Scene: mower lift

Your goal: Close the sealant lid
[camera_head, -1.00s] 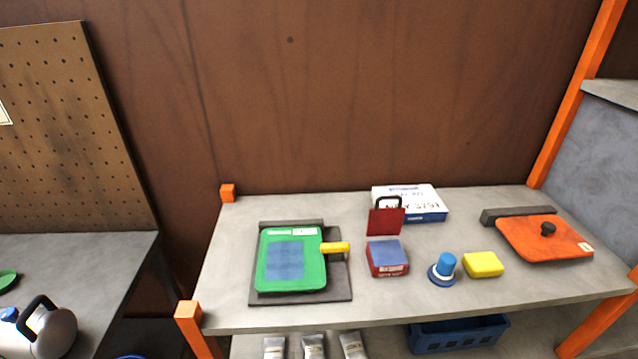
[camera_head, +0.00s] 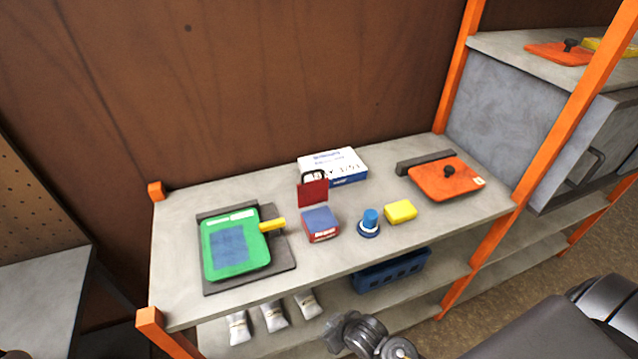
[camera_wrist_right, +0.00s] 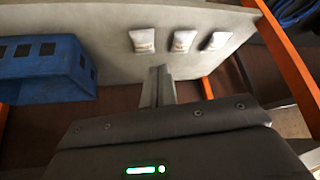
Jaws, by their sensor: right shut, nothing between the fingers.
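The red sealant box (camera_head: 321,228) with a blue top stands on the grey shelf in the head view. Its dark red lid (camera_head: 313,194) stands up open at the back, with a black handle at its top. My right gripper (camera_head: 344,328) is low at the bottom of the head view, in front of the shelf and well apart from the box. Its fingers (camera_wrist_right: 158,80) are together and empty in the right wrist view. The box is not in the wrist view. My left gripper is out of view.
A green-lidded case (camera_head: 236,248) is left of the box. A blue-capped piece (camera_head: 369,222), a yellow block (camera_head: 400,211) and an orange lid (camera_head: 446,180) are to the right. A white carton (camera_head: 335,165) is behind. A blue basket (camera_head: 390,271) and pale pouches (camera_head: 272,317) lie below.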

